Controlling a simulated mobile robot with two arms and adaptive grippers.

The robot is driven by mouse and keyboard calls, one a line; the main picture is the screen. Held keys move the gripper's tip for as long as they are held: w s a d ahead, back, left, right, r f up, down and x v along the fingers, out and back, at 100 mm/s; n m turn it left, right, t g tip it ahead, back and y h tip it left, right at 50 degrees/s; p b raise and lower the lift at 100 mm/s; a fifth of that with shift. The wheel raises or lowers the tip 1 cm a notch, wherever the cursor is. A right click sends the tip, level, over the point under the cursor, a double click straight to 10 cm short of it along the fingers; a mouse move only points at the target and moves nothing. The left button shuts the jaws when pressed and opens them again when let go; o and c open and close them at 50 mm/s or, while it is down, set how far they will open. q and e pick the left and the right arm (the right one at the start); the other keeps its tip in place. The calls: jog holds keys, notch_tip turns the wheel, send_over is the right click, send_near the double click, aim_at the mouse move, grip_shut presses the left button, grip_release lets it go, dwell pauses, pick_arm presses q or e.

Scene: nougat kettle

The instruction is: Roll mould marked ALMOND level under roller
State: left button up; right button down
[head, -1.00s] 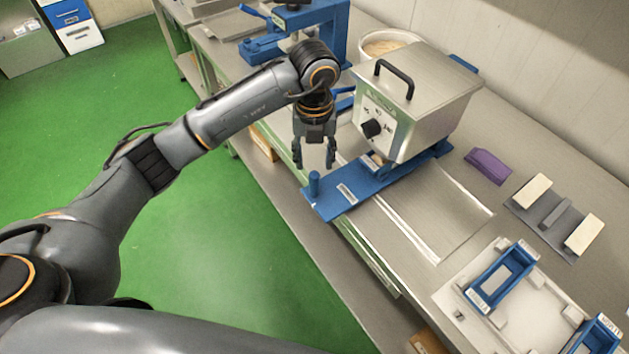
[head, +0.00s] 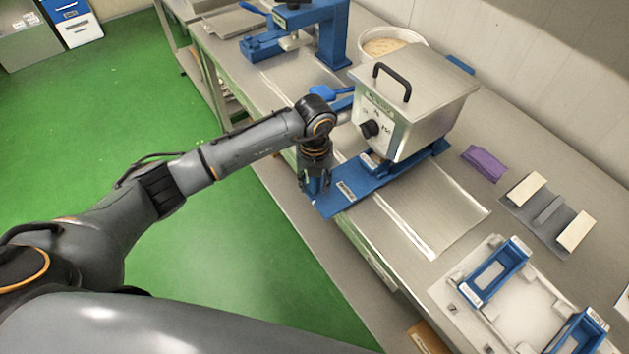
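A steel roller housing (head: 425,95) with a black handle and a black knob stands on the bench. A long blue slide (head: 375,183) runs under it and sticks out toward the front edge. A small labelled piece (head: 370,162) shows on the slide at the housing's lower edge, mostly hidden. I cannot read which label says ALMOND. My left gripper (head: 314,196) points down at the slide's front end, where the upright blue peg is now hidden by its fingers. I cannot tell whether the fingers grip the peg. The roller itself is hidden and my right gripper is out of view.
Two blue frames (head: 498,275) (head: 577,335) sit on a pale tray (head: 510,315) at lower right. A blue press (head: 333,35) and a white tub (head: 424,38) stand farther back.

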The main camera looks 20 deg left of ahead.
pick_arm(q)
grip_shut()
